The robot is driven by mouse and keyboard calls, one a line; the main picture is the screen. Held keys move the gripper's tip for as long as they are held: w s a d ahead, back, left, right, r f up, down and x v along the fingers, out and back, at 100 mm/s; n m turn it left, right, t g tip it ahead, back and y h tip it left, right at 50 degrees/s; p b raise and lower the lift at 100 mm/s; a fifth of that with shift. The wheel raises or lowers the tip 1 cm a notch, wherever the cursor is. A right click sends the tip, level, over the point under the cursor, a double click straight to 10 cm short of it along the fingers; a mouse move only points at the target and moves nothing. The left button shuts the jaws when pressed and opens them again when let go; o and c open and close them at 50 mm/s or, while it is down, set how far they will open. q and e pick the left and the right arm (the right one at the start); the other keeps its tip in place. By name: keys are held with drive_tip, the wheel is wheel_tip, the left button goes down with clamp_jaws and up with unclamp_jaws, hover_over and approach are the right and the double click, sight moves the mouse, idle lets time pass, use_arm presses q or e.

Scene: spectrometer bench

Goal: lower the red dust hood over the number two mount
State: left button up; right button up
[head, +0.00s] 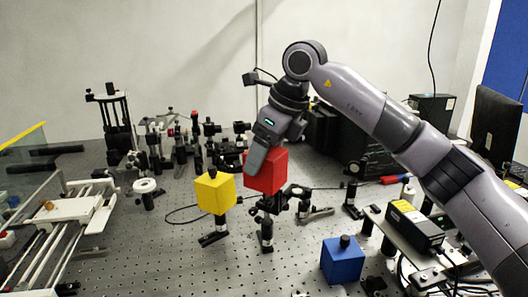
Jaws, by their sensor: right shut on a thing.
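The red dust hood (271,172) is a red cube in the middle of the head view. My right gripper (257,160) reaches down onto it from above and is shut on it. One finger covers the hood's upper left part. A black post mount (266,230) stands directly below the hood in the picture. The hood hides the top of this mount, so I cannot tell whether they touch. No number is readable on any mount. My left gripper is not in view.
A yellow hood (214,194) sits on a post mount close to the left. A blue hood (342,262) with a black knob rests on the perforated bench (195,270) at front right. Optics crowd the back. A black and yellow box (415,226) stands at right. The front middle is clear.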

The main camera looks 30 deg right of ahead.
sight(282, 157)
drive_tip(key=shift+f, duration=0.1)
idle(0.3)
drive_tip(key=shift+f+b, duration=1.3)
drive_tip(key=shift+f, duration=0.6)
drive_tip(key=shift+f, duration=0.2)
drive_tip(key=shift+f+b, duration=1.3)
drive_tip(key=shift+f, duration=0.6)
drive_tip(key=shift+f, duration=0.15)
drive_tip(key=o, duration=1.1)
drive_tip(key=shift+v, duration=3.55)
